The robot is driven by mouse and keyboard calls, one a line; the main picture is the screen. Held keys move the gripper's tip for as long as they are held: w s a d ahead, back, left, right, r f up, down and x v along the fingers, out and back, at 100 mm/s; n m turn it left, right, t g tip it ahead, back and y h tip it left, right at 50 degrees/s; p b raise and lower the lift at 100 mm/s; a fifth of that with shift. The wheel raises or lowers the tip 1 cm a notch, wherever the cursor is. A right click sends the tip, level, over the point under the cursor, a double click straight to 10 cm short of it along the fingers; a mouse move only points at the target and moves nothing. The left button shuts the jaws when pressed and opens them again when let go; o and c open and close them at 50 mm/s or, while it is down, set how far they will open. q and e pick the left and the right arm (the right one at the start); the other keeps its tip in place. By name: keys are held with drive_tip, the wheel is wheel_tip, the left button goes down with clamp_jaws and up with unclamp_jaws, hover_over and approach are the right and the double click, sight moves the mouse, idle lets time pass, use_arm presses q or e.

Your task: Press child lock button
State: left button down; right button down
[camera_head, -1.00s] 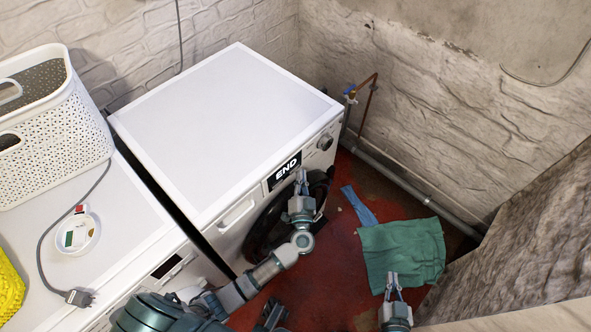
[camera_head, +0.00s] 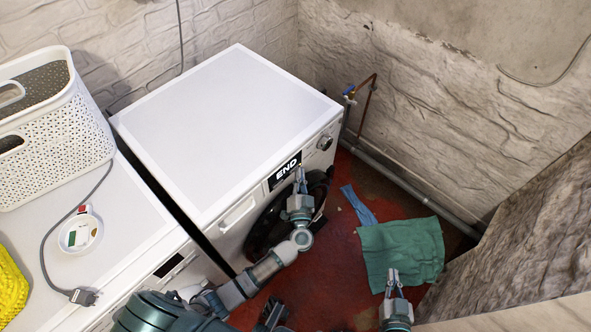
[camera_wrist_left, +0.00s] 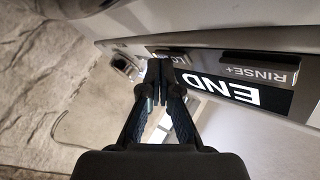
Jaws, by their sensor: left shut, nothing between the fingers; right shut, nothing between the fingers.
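The white washing machine (camera_head: 215,130) has a black display reading "END" (camera_head: 286,169) on its front panel. In the left wrist view the display (camera_wrist_left: 232,95) appears upside down, with a button marked "RINSE+" (camera_wrist_left: 268,68) beside it. Another grey button (camera_wrist_left: 172,54) is partly hidden behind my fingertips; only the letters "LO" show. My left gripper (camera_head: 301,174) is shut and empty in front of the panel. Its fingertips (camera_wrist_left: 160,72) overlap that button's edge; I cannot tell whether they touch it. My right gripper (camera_head: 392,276) is shut and empty, low at the right, away from the machine.
A second white machine (camera_head: 130,228) stands at the left, bearing a white basket (camera_head: 55,150), a round white container (camera_head: 80,235) and a cable with a plug (camera_head: 82,297). A green cloth (camera_head: 402,250) lies on the red floor. Pipes (camera_head: 400,181) run along the right wall.

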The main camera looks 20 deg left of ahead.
drive_tip(key=shift+r, duration=0.15)
use_arm(q)
drive_tip(key=shift+s+d+p, duration=0.25)
drive_tip(key=shift+d+p, duration=0.4)
drive_tip(key=shift+d, duration=0.05)
use_arm(e)
drive_tip(key=shift+r, duration=0.7)
drive_tip(key=shift+w, duration=0.1)
use_arm(q)
drive_tip(key=shift+d, duration=0.1)
use_arm(e)
drive_tip(key=shift+r, duration=0.1)
